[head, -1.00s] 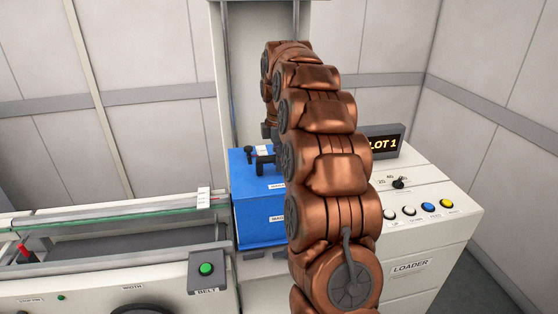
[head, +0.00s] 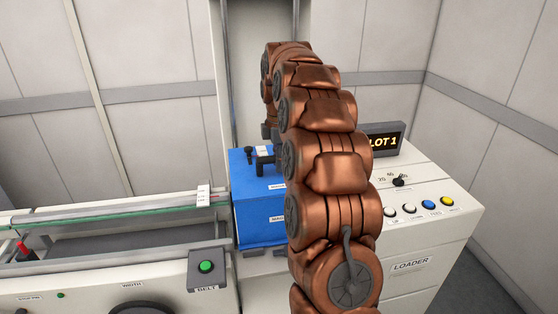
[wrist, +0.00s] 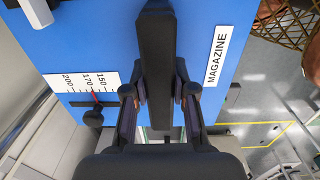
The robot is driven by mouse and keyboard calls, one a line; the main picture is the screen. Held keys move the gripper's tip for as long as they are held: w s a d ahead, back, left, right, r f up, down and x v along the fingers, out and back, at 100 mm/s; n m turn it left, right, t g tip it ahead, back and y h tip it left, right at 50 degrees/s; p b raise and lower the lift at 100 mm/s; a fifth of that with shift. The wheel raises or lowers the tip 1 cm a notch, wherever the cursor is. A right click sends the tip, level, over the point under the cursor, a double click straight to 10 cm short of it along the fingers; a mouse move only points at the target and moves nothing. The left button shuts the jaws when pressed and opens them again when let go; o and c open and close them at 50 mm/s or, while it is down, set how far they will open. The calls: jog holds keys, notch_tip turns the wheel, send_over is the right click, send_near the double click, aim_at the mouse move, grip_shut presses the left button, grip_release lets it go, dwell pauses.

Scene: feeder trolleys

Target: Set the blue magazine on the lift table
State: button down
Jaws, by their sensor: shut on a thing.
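The blue magazine (head: 259,217) stands upright at the loader, beside the right end of the belt conveyor. My arm hides its right part in the head view. In the wrist view its blue top (wrist: 205,40) carries a MAGAZINE label, a scale reading 150 to 200 with a red pointer, and a black bar handle (wrist: 157,60). My gripper (wrist: 159,98) is shut on that handle, one finger on each side. The lift table under the magazine is mostly hidden, so I cannot tell whether the magazine's base touches it.
The conveyor (head: 120,225) with a glass-edged rail lies close to the magazine's left. A green BELT button (head: 205,267) is in front. The white loader cabinet (head: 425,262) has several buttons, a knob and a LOT 1 display (head: 384,141). A wall column stands behind.

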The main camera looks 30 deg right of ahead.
jog(key=c, duration=0.9)
grip_release()
jog(key=shift+o, duration=0.2)
jog(key=shift+f, duration=0.1)
jog(key=shift+r, duration=3.8)
jog(key=shift+s+a, duration=0.1)
